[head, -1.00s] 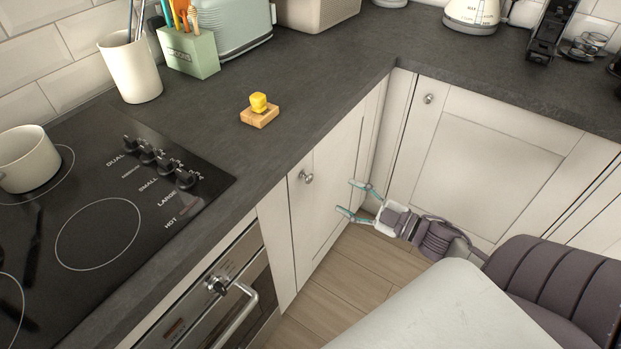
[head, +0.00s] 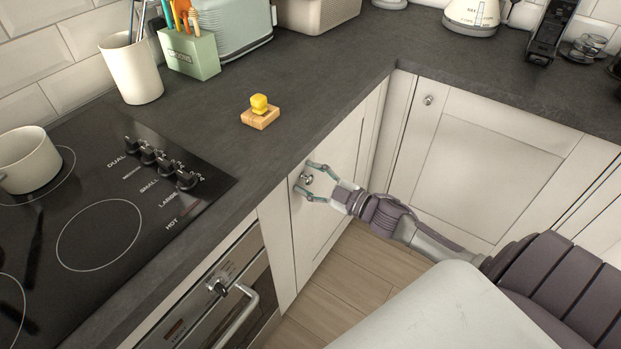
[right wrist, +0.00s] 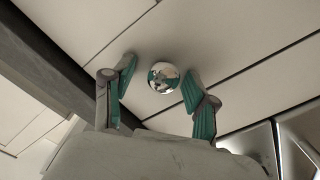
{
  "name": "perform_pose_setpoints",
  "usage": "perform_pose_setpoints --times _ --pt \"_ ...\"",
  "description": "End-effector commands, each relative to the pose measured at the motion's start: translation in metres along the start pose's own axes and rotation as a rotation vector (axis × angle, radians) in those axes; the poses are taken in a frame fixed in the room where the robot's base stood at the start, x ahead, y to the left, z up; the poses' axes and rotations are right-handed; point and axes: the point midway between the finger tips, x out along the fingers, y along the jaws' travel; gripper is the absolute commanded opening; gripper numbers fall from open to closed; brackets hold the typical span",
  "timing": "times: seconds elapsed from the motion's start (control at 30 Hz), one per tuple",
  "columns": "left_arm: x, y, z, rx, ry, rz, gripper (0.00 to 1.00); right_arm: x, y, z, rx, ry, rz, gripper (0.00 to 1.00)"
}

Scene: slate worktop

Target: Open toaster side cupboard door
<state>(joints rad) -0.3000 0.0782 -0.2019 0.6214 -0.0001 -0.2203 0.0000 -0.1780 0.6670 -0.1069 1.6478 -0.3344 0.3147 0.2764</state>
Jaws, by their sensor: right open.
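The toaster side cupboard door (head: 333,193) is cream, below the worktop beside the oven, and looks shut. Its round metal knob (head: 306,179) is near the top left of the door. My right gripper (head: 305,181) is open, with its two fingers on either side of the knob. In the right wrist view the shiny knob (right wrist: 163,77) sits between the open fingertips, with gaps on both sides. The toaster (head: 232,27) stands on the worktop above, at the back. My left gripper is not in view.
The dark worktop (head: 330,72) overhangs the door. The oven (head: 215,300) with its bar handle is to the left. Another cream cupboard (head: 480,165) meets it at the corner on the right. A yellow item on a wooden block (head: 260,118) sits near the worktop edge.

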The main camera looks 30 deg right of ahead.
Motion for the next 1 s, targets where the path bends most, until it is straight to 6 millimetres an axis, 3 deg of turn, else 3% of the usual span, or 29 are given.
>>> perform_pose_setpoints --times 0.03,0.37,0.77,0.87,1.0 --pt "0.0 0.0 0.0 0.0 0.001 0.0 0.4 0.0 0.0 0.0 0.0 0.0 0.0 0.54" --pt "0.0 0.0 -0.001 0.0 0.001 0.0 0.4 0.0 0.0 0.0 0.0 0.001 0.0 0.0" --pt "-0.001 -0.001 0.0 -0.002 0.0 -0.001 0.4 -0.008 0.0 0.001 0.0 0.008 -0.013 0.0" --pt "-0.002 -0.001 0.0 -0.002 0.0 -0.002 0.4 -0.022 0.0 0.002 -0.001 0.023 -0.037 0.0" --pt "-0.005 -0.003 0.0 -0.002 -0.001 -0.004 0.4 -0.055 0.003 0.004 -0.002 0.062 -0.092 0.0"
